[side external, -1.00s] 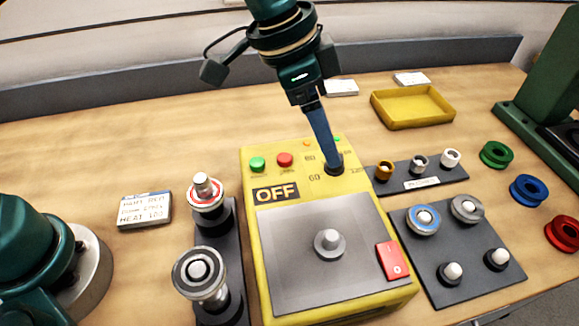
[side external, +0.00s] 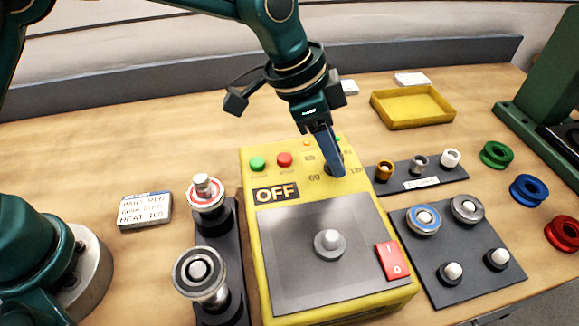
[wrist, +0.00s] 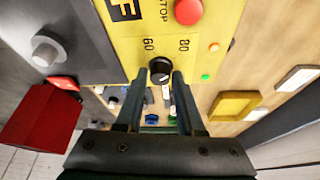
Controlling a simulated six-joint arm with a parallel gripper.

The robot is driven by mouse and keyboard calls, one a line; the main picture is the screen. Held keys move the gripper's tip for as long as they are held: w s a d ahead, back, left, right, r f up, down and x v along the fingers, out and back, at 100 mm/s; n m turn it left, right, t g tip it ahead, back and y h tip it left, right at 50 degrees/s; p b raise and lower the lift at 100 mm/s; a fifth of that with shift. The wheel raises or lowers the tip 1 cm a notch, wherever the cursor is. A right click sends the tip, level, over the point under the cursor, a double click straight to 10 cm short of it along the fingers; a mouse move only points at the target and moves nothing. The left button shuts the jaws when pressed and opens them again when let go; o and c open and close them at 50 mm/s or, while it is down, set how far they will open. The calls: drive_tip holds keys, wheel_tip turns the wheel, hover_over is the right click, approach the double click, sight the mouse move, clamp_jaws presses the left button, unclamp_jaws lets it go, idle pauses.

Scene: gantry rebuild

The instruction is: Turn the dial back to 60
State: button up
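The black dial (wrist: 160,67) is on the yellow top of the heater box (side external: 250,215), with printed 60 and 80 marks near it. In the side view it is mostly hidden by my fingers. My gripper (wrist: 162,80) is over the dial, its two fingers apart with the dial between or just beyond the tips. I cannot tell whether they touch it. A pale mark shows on the dial, but I cannot read its setting. The box's display (side external: 275,193) reads OFF.
Green (side external: 257,164) and red (side external: 285,160) buttons are left of the dial, and a red rocker switch (side external: 392,260) is at the front right. A bushing rack (side external: 405,179) stands close on the right. A yellow tray (side external: 412,106) is behind it.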

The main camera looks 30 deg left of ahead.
clamp_jaws()
drive_tip(key=shift+n, duration=0.4)
drive_tip(key=n+t+y, duration=0.1)
drive_tip(key=n, duration=0.1)
drive_tip(key=shift+s+d+n, duration=0.1)
drive_tip(key=shift+n, duration=0.3)
drive_tip(key=n+y, duration=0.1)
drive_tip(key=n, duration=0.2)
drive_tip(key=shift+d+n+t, duration=0.15)
drive_tip(key=shift+n+t, duration=0.15)
drive_tip(key=shift+t, duration=0.1)
drive_tip(key=n+y, duration=0.1)
drive_tip(key=n, duration=0.2)
drive_tip(key=n+y, duration=0.1)
drive_tip(key=n, duration=0.2)
drive_tip(key=shift+d+n+y, duration=0.1)
drive_tip(key=shift+n+y, duration=0.2)
drive_tip(key=shift+y, duration=0.1)
drive_tip(key=shift+s, duration=0.1)
drive_tip(key=o, duration=0.7)
unclamp_jaws()
